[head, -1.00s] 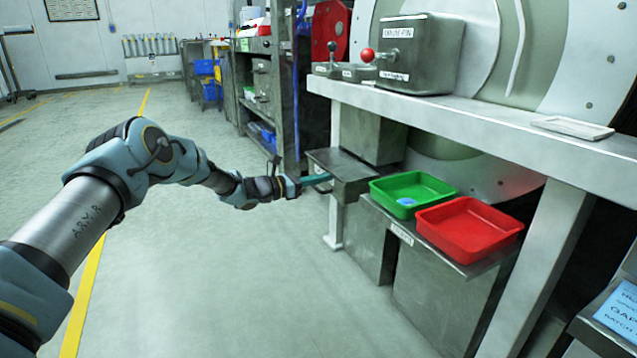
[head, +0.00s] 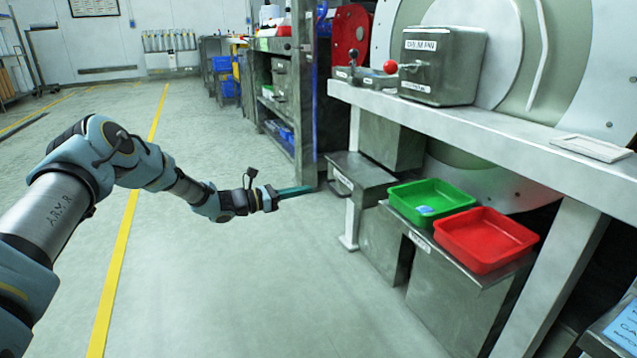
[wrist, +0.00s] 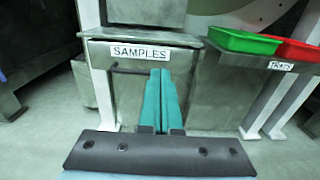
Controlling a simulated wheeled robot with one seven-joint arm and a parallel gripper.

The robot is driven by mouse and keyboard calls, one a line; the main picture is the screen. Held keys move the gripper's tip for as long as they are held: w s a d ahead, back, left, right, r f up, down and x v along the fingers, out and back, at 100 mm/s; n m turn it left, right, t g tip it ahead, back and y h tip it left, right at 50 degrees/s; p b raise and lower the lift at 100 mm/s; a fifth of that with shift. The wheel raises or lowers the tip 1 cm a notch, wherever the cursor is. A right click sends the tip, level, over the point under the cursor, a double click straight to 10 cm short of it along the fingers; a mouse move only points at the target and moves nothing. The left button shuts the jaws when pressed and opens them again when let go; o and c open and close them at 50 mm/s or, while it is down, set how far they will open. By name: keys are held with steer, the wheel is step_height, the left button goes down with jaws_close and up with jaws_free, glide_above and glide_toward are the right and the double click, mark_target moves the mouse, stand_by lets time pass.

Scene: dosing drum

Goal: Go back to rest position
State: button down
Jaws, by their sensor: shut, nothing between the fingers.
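My gripper (head: 312,188) is at the end of my outstretched arm in the head view, a little left of the metal samples box (head: 362,178). In the wrist view its two teal fingers (wrist: 160,76) lie together with nothing between them. Behind the fingertips is the front of the box, with its "SAMPLES" label (wrist: 140,52) and a bar handle (wrist: 130,72). The fingertips overlap the handle line in the wrist view, but the head view shows a gap between gripper and box.
A green tray (head: 400,205) holding a small blue item (head: 425,210) and a red tray (head: 490,262) sit on a metal stand. A grey workbench (head: 480,128) carries a labelled box (head: 440,75) and a red-knobbed lever (head: 390,67). The floor to the left is clear.

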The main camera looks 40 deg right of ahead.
steer(key=shift+w+a, duration=0.25)
steer(key=shift+a, duration=0.45)
steer(key=a+r+m+t+y+p, duration=0.15)
steer(key=a+m+y, duration=0.4)
steer(key=a, duration=1.15)
steer(key=a+r+m+t+y, duration=0.3)
steer(key=a+m+y, duration=0.25)
steer(key=a, duration=1.25)
steer(key=s+a+r+m+t+y, duration=0.1)
steer(key=s+a+r+y, duration=0.1)
steer(key=a, duration=0.6)
steer(key=s+a+r+m+t+y, duration=0.1)
steer(key=s+a+r+t, duration=0.15)
steer(key=a, duration=0.65)
steer(key=s+a+r+m+y, duration=0.2)
steer(key=s+a, duration=0.1)
steer(key=a, duration=0.5)
step_height(320, 180, up, 38)
steer(key=p, duration=3.9)
steer(key=shift+a+r, duration=0.15)
steer(key=shift+s, duration=0.1)
